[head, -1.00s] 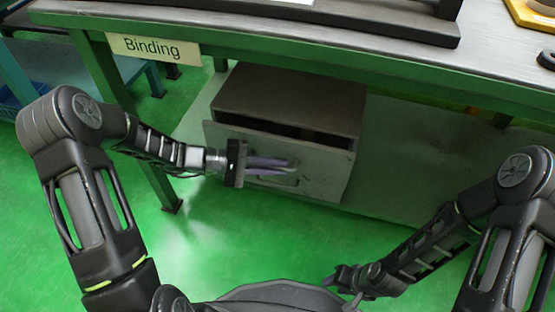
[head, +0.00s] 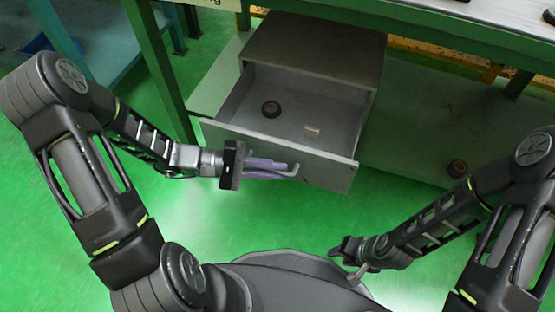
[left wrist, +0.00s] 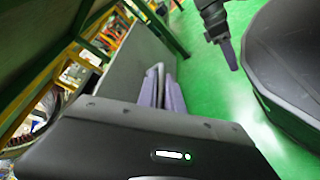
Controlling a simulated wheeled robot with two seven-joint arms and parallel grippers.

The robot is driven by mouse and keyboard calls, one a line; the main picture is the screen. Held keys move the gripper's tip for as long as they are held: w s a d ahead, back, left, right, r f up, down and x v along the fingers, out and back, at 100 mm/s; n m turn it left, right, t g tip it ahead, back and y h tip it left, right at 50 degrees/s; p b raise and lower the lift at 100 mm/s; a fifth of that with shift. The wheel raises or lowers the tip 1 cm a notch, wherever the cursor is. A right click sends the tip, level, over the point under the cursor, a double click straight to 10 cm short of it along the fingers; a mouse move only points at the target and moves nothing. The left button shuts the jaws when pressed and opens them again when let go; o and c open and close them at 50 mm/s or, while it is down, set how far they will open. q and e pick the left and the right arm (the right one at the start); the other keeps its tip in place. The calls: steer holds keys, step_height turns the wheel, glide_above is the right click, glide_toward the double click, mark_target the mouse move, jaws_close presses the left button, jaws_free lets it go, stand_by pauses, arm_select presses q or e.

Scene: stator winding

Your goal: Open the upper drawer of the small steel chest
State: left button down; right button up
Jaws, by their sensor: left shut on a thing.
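The small steel chest (head: 318,45) stands under the green bench. Its upper drawer (head: 232,136) is pulled well out toward me, and its inside shows. In it lie a dark round ring (head: 271,109) and a small pale block (head: 312,131). My left gripper (head: 285,171) is shut on the drawer's handle (head: 294,172) at the front panel. The left wrist view shows its purple-grey fingers (left wrist: 162,92) against the panel. My right gripper (head: 345,250) hangs low at the right, away from the chest; its jaw opening is too small to make out.
The green bench (head: 440,27) runs above the chest. A lower shelf (head: 425,120) extends to the right, with a small dark round part (head: 457,168) on it. A teal table (head: 95,50) stands at the left. The green floor before the chest is clear.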

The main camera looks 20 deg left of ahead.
arm_select(q)
steer(key=shift+a, duration=0.1)
steer(key=c, duration=1.8)
jaws_free()
steer(key=shift+o, duration=0.2)
steer(key=p+v, duration=0.2)
steer(key=v, duration=0.5)
steer(key=shift+s+a, duration=0.15)
steer(key=shift+a, duration=0.2)
